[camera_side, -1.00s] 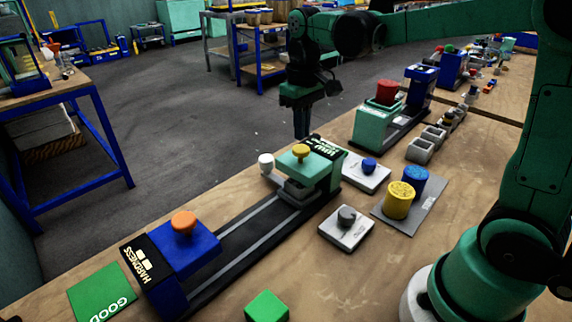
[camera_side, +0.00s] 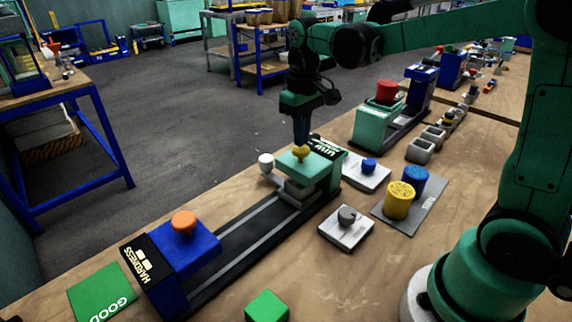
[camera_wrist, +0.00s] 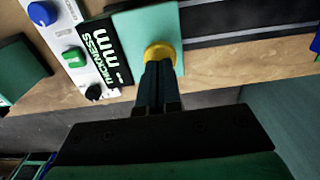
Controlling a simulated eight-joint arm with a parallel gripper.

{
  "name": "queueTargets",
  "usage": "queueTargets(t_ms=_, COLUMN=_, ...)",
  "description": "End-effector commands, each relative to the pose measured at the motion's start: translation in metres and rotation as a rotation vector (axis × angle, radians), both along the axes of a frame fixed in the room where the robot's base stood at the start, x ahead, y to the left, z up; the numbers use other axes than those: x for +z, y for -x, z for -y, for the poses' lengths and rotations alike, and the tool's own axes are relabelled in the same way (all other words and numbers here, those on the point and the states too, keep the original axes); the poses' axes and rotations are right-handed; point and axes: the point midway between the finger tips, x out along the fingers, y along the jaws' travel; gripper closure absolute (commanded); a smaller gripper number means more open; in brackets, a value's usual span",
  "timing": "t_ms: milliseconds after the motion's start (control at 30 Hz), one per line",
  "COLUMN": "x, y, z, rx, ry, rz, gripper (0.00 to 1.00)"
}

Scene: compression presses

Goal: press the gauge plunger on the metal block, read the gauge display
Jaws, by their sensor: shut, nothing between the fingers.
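The gauge has a light green head (camera_side: 325,163) with a yellow plunger knob (camera_side: 300,154) on top. A grey metal block (camera_side: 296,190) sits under the head. The black display panel (camera_side: 325,148) on the head has white lettering, too small to read in the side view. In the wrist view the panel (camera_wrist: 97,50) shows part of "THICKNESS" and some large white characters. My gripper (camera_side: 301,143) is shut and empty, pointing down with its fingertips at the top of the yellow knob. In the wrist view the fingertips (camera_wrist: 157,66) overlap the knob (camera_wrist: 160,53); whether it is pushed down I cannot tell.
A blue hardness press (camera_side: 185,248) with an orange knob stands at the near end of the rail. Plates with blue and grey knobs (camera_side: 347,217), a yellow cylinder (camera_side: 398,200) and a blue cylinder (camera_side: 416,180) lie to the right. A white knob (camera_side: 266,160) is left of the gauge.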

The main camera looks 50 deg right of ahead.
Motion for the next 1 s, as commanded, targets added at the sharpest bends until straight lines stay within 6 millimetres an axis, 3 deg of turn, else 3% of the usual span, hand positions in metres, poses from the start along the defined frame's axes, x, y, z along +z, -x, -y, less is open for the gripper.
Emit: queueTargets(t_ms=1000, x=-0.015, y=0.000, z=0.000, rx=0.000, ry=0.000, rz=0.000, gripper=1.00)
